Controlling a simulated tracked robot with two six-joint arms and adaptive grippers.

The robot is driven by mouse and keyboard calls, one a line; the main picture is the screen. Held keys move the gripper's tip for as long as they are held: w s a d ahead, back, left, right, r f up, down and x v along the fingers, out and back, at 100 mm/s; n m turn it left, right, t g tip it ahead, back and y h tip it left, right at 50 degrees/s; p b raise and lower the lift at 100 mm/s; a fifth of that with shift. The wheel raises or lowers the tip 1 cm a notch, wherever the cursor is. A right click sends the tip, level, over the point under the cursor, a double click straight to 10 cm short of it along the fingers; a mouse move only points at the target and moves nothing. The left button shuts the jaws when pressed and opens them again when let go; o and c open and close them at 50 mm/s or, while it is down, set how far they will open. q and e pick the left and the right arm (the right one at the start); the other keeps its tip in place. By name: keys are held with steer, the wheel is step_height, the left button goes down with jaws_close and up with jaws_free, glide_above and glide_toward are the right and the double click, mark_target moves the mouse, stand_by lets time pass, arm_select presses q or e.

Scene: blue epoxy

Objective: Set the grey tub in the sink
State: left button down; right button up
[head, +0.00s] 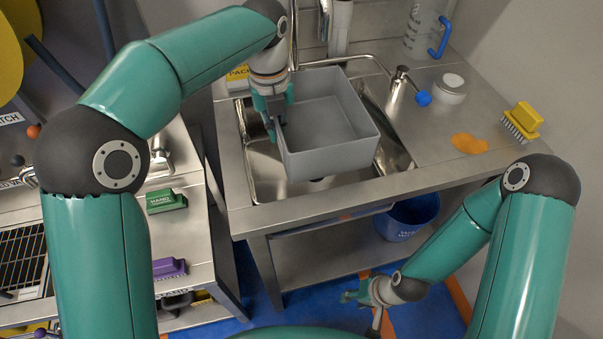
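The grey tub (335,153) is an open, empty rectangular box in the middle of the head view. It is over the steel sink (264,176) and covers most of the basin. Basin wall shows to its left, front and right. I cannot tell whether its underside touches the sink. My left gripper (277,118) is at the tub's left wall, with a finger on each side of it, and looks shut on that wall. My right gripper (358,293) is low in front of the counter, away from the tub; its fingers are too small to read.
A blue bucket (408,218) stands below. Another bench (185,225) is at left.

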arm_select(q)
steer(key=shift+d+f+b, duration=0.1)
steer(key=shift+f+b, duration=0.85)
steer(key=shift+f, duration=8.6)
steer(key=shift+f, duration=0.1)
steer(key=c, duration=1.3)
jaws_free()
step_height(320, 180, up, 12)
steer(key=shift+r+p, duration=0.1)
steer(key=shift+p, duration=0.4)
steer(key=shift+r, duration=0.1)
